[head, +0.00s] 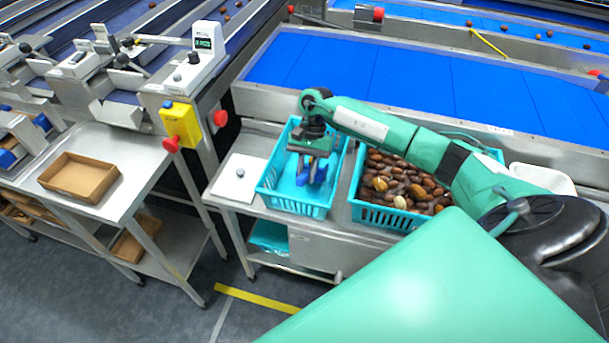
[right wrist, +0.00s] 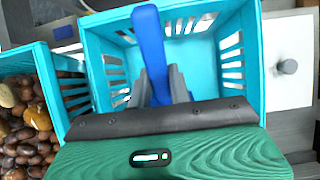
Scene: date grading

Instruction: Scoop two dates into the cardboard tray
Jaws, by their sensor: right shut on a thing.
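The open cardboard tray (head: 66,189) lies empty on the steel table at the left of the head view. Brown dates (head: 412,183) fill a teal crate (head: 372,215); some also show at the left of the right wrist view (right wrist: 22,140). My right gripper (head: 312,160) points down over the other teal crate (head: 290,203). It is shut on a blue scoop (right wrist: 150,45), whose long narrow part shows between the grey fingers. Much of the scoop's shape is hidden. That crate holds no dates that I can see. My left gripper is not in view.
A white board with a knob (head: 225,188) lies left of the empty-looking crate. A yellow box with a red button (head: 180,125) and a weighing unit (head: 195,70) stand between the tables. A blue conveyor (head: 400,75) runs behind; a floor gap separates the tables.

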